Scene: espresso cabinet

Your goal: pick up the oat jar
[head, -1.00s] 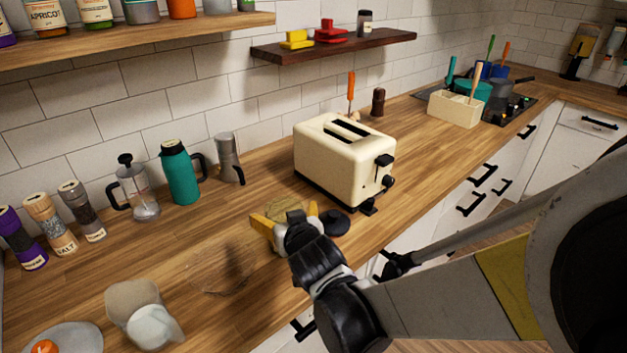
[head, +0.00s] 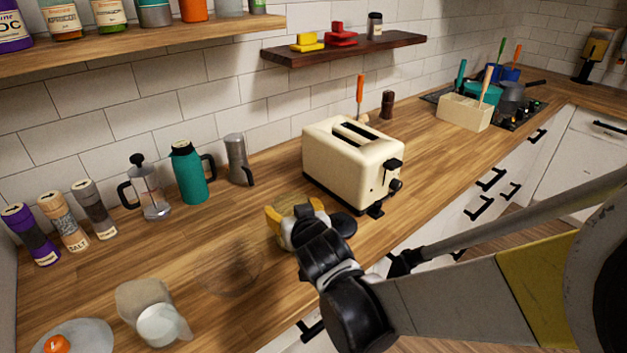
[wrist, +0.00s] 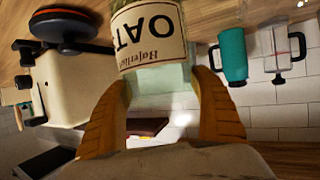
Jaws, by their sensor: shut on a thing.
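The oat jar (wrist: 150,40) is a glass jar with a cream label reading OAT, upside down in the wrist view. My gripper (wrist: 160,100) has its yellow fingers on both sides of the jar and is shut on it. In the head view my gripper (head: 295,218) is over the counter in front of the toaster.
The cream toaster (head: 352,160) stands just behind my gripper, with a dark round thing (head: 342,224) beside the gripper. A teal flask (head: 189,175), a French press (head: 150,190) and a moka pot (head: 238,160) stand along the wall. A clear glass dish (head: 232,272) and a pitcher (head: 150,305) are at the front left.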

